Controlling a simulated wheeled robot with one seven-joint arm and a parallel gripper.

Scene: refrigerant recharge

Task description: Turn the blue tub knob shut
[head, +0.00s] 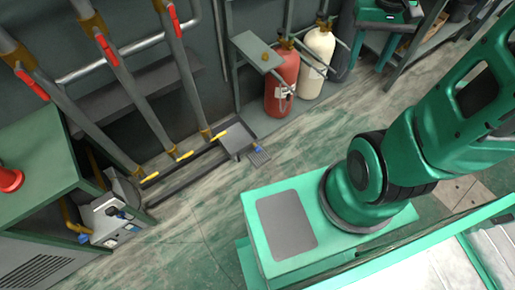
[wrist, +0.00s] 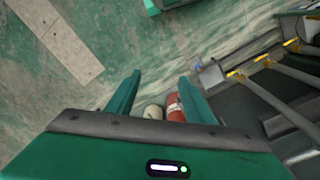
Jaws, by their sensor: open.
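A small blue part (head: 253,149) shows beside a shallow grey tub (head: 237,138) on the floor at the foot of the wall in the head view. I cannot tell at this size whether it is the tub knob or how far it is turned. Other blue parts (head: 83,238) show on a grey machine (head: 106,217) at the lower left. My gripper (wrist: 160,78) is open and empty in the wrist view, with its two green fingers apart. It is out of sight in the head view and touches nothing that I can see.
A red cylinder (head: 282,82) and a cream cylinder (head: 317,60) stand against the wall. Vertical pipes with red handles (head: 107,48) and yellow handles (head: 185,156) line the wall. A green cabinet (head: 40,160) stands at left. The middle floor is clear.

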